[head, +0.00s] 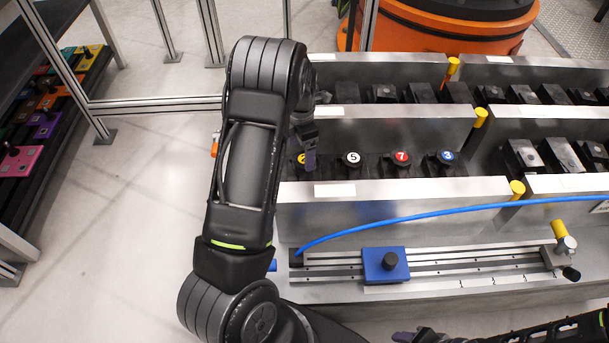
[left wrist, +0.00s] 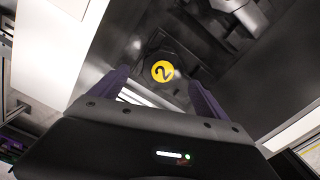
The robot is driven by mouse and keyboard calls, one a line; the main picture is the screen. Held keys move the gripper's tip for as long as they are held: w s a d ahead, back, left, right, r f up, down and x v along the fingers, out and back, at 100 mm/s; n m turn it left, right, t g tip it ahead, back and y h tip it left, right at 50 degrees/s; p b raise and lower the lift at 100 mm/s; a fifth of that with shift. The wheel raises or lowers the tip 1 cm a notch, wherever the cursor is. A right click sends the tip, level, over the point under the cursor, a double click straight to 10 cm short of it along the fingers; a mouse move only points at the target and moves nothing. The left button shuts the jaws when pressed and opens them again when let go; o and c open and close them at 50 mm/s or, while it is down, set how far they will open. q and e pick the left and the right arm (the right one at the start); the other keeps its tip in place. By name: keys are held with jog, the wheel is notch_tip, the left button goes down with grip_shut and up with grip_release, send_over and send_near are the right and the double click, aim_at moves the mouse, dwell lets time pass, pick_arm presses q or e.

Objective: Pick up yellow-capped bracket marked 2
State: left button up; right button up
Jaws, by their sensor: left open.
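The yellow-capped bracket marked 2 (left wrist: 162,71) stands in a metal bin and shows between my left fingers in the left wrist view. In the head view only a sliver of its yellow cap (head: 300,158) shows, partly hidden by my left gripper (head: 309,152). My left gripper, with purple fingers, is open and empty. In the left wrist view its fingertips (left wrist: 158,78) lie on either side of the cap; I cannot tell whether they touch the bracket. My right gripper (head: 422,336) is partly cut off at the bottom edge, its jaws unclear.
Brackets with a white 5 cap (head: 352,159), a red 7 cap (head: 402,157) and a blue 3 cap (head: 446,157) stand in the same row. The bin's front wall (head: 400,203) rises before them. A rail with a blue block (head: 386,265) and a blue hose (head: 450,209) lies in front.

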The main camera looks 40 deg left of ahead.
aim_at(302, 159)
pick_arm(q)
notch_tip(302, 159, down, 5)
jog(key=shift+s+f, duration=0.1)
dwell(0.5)
jog(key=shift+c, duration=0.4)
grip_shut()
dwell(1.1)
